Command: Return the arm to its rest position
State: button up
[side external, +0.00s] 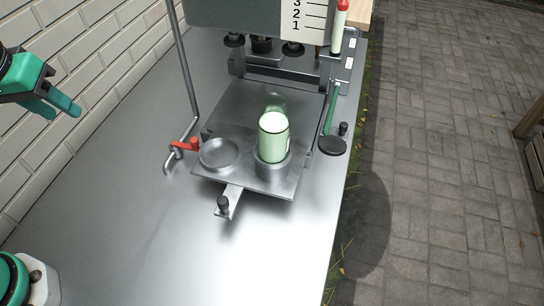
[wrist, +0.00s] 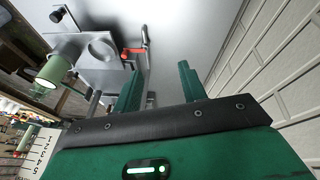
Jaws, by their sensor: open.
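My gripper (side external: 58,104) is at the upper left of the side external view, raised near the white brick wall and well apart from the machine. Its green fingers also show in the wrist view (wrist: 160,88), spread apart with nothing between them. A glass bottle of pale green liquid (side external: 273,138) stands upright in a round holder on the machine's steel plate (side external: 235,180). The bottle also shows in the wrist view (wrist: 52,72), at the left.
An empty round recess (side external: 219,153) lies left of the bottle. A red-handled bent rod (side external: 186,146) and a black knob (side external: 223,203) stick out from the machine. The white brick wall (side external: 90,75) runs along the left. The counter's front (side external: 150,250) is bare.

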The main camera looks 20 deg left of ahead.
jog(key=s+a+m+t, duration=0.1)
jog(key=s+a+m, duration=0.1)
jog(key=s+a, duration=0.3)
jog(key=shift+a+f+m+t+y, duration=0.3)
jog(key=shift+a+f+t+y, duration=0.1)
jog(key=shift+a, duration=0.3)
dwell(0.6)
